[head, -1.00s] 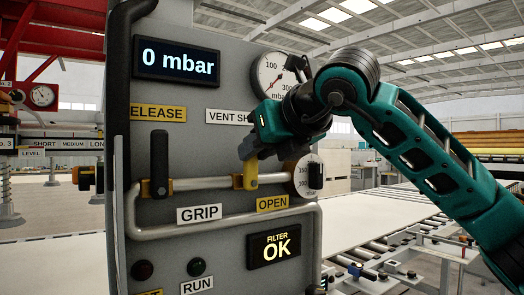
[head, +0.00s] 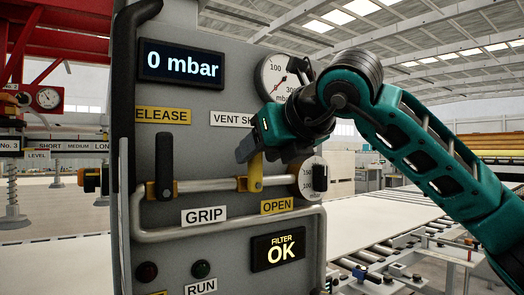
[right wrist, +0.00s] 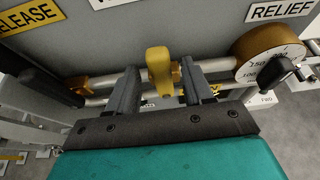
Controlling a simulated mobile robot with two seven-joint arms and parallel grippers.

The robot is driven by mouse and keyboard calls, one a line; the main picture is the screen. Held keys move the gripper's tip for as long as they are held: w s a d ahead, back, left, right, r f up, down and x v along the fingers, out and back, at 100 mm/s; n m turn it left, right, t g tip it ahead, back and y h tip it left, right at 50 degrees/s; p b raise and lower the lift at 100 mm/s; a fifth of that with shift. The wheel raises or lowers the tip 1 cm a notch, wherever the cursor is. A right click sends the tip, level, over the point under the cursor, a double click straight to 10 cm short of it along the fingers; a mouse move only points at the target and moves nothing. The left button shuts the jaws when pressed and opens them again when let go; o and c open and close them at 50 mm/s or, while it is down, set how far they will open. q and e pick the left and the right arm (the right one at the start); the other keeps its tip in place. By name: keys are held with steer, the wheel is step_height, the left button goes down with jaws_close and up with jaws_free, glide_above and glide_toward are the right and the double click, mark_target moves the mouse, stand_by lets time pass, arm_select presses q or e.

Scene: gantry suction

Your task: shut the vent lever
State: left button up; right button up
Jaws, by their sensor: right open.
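The vent lever (head: 255,172) is yellow and sits on a horizontal pipe of the grey panel, between the VENT SHUT label (head: 231,119) and the OPEN label (head: 277,206). Its handle rises from the pipe, and my gripper hides its upper end in the head view. My right gripper (head: 265,152) is open at the lever. In the right wrist view the lever (right wrist: 159,70) stands between the two spread fingers, with a gap visible on each side. I cannot tell whether any part touches it. My left gripper is not in view.
A black-handled lever (head: 164,168) stands upright to the left on the same pipe. A dial (head: 308,178) sits close to the right. A bent pipe (head: 230,230) runs below. A roller conveyor (head: 400,265) lies behind the panel.

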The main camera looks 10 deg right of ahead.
steer(key=b+v, duration=0.1)
steer(key=v, duration=1.2)
steer(key=shift+f, duration=0.1)
